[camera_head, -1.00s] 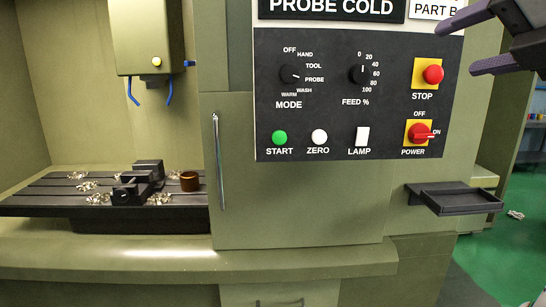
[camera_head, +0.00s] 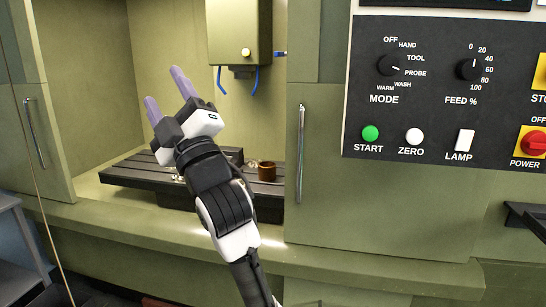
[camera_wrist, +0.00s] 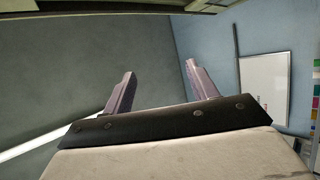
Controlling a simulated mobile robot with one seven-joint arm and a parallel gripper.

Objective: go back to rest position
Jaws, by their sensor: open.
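My gripper (camera_head: 166,97) is raised in front of the open machine enclosure in the head view. Its two purple fingers point up and to the left, spread apart with nothing between them. In the wrist view the fingers (camera_wrist: 156,88) also stand apart and empty, facing a plain grey wall. My arm hides part of the machine bed and the vise on it.
A control panel (camera_head: 437,120) with knobs and buttons is at the right. A door with a handle (camera_head: 301,150) is right of the opening. A whiteboard (camera_wrist: 265,85) hangs in the wrist view.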

